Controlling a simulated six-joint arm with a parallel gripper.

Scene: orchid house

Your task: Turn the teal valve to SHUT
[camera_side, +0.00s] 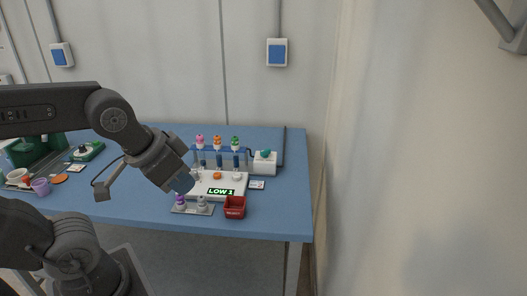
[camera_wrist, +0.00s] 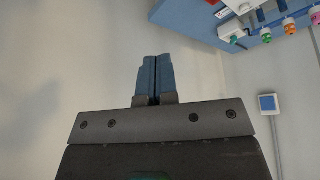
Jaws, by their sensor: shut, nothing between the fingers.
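The teal valve (camera_side: 265,153) sits on top of a white box at the back right of the blue table in the side view. It is too small to tell which way its handle points. In the wrist view a small teal part (camera_wrist: 234,39) shows on a white box at the upper right. My gripper (camera_side: 188,190) is left of the valve and apart from it, pointing down and right over the front of the table. In the wrist view its blue fingers (camera_wrist: 155,58) are together and empty.
A rack (camera_side: 217,150) with pink, orange and green tops stands left of the valve. A small card (camera_side: 257,184) lies below the valve.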

